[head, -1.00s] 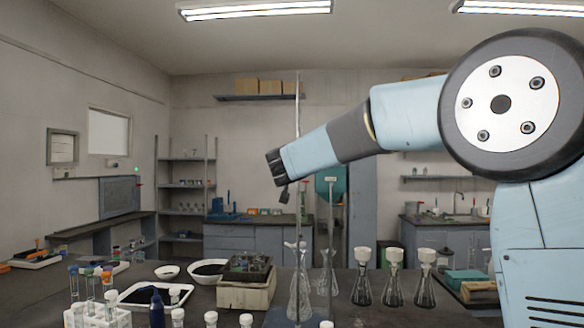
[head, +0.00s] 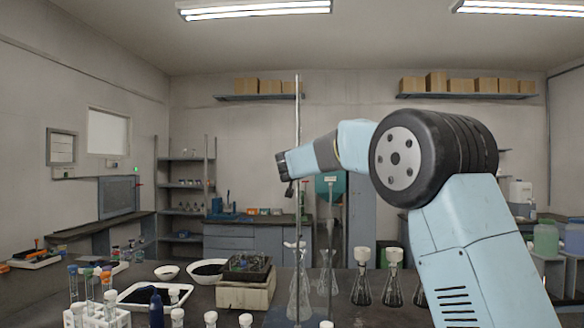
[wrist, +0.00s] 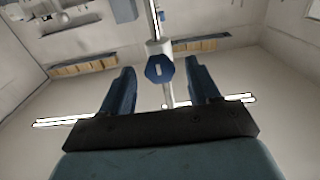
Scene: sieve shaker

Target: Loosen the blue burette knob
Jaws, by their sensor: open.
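The blue burette knob (wrist: 159,69) is a hexagonal knob with a pale slot mark, on a white fitting of an upright pale tube. In the wrist view it appears between the fingers of my gripper (wrist: 160,66), with a visible gap on each side. I cannot tell whether it is within the fingertips' depth or just beyond. My gripper is open and empty. In the head view my gripper (head: 284,170) is beside the tall thin tube (head: 298,120), above the bench. The knob cannot be made out there.
Several flasks (head: 362,288) stand on the bench below my arm. A sieve shaker (head: 245,290) with a dark top, a white tray, bowls (head: 207,272) and a test tube rack (head: 97,316) are to the left. The air around my gripper is mostly clear.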

